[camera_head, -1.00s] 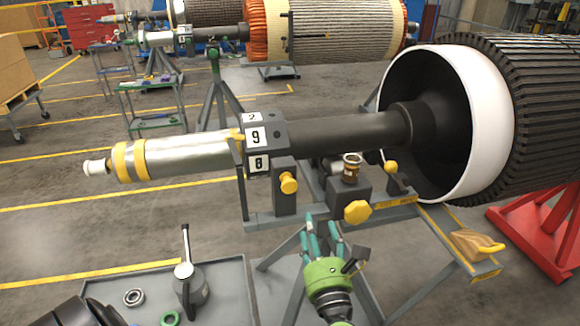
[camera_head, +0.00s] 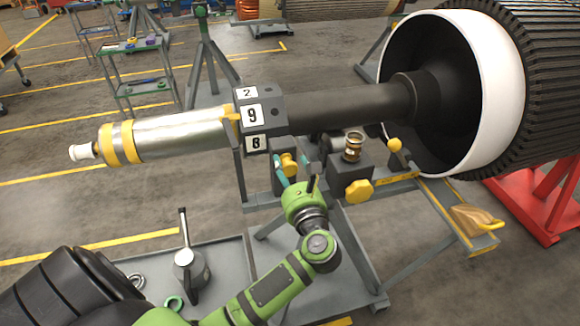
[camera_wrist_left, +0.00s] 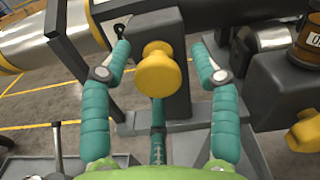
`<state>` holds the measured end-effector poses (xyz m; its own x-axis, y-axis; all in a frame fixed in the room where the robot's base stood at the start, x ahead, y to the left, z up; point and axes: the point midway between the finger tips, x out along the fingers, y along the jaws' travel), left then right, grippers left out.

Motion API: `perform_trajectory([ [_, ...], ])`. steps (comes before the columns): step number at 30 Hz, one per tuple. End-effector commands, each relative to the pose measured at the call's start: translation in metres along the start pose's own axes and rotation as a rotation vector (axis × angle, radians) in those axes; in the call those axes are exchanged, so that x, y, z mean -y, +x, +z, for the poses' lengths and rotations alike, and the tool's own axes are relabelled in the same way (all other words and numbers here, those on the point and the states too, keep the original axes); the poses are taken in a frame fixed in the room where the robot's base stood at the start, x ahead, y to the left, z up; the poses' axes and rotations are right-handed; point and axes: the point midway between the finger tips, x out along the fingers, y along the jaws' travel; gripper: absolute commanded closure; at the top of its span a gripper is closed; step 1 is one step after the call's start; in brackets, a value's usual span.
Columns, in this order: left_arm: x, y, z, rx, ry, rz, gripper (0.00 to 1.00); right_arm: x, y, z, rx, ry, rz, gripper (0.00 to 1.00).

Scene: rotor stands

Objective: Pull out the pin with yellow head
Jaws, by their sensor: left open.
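The pin's yellow head (camera_head: 288,163) sticks out of the dark block below the numbered collar. In the left wrist view the yellow head (camera_wrist_left: 156,72) is large and centred, with a round flange and a narrower neck. My left gripper (camera_head: 296,169) is open, its teal fingers reaching up on both sides of the head. In the left wrist view the left gripper (camera_wrist_left: 161,52) has one finger on each side and a third finger below, with gaps to the head. The pin's shaft is hidden in the block. My right gripper is not in view.
A yellow knob (camera_head: 359,190) and a brass fitting (camera_head: 353,146) sit just right of the block. The silver and dark rotor shaft (camera_head: 345,117) runs above. A grey tray (camera_head: 236,277) with a lever tool (camera_head: 187,262) lies lower left.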

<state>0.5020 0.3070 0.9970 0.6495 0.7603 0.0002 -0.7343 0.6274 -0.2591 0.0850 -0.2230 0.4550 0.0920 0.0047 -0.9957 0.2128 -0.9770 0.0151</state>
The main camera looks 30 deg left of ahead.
Motion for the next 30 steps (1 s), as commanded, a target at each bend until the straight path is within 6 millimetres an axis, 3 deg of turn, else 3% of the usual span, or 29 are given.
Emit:
perform_trajectory([
  [5,0.000,0.000,0.000,0.001,0.000,0.000,0.39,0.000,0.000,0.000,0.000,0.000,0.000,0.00],
  [9,0.000,0.000,0.000,0.000,0.000,0.000,0.95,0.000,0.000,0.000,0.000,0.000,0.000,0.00],
  [10,0.000,0.000,0.000,0.000,0.000,0.000,1.00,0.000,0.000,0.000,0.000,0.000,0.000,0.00],
  [16,0.000,-0.005,-0.003,-0.004,0.000,-0.002,1.00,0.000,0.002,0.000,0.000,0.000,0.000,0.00],
  [24,-0.001,-0.038,-0.004,-0.006,0.000,0.000,1.00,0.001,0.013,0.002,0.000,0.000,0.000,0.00],
  [30,0.000,-0.038,-0.004,-0.009,0.004,-0.001,1.00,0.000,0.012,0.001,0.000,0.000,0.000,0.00],
])
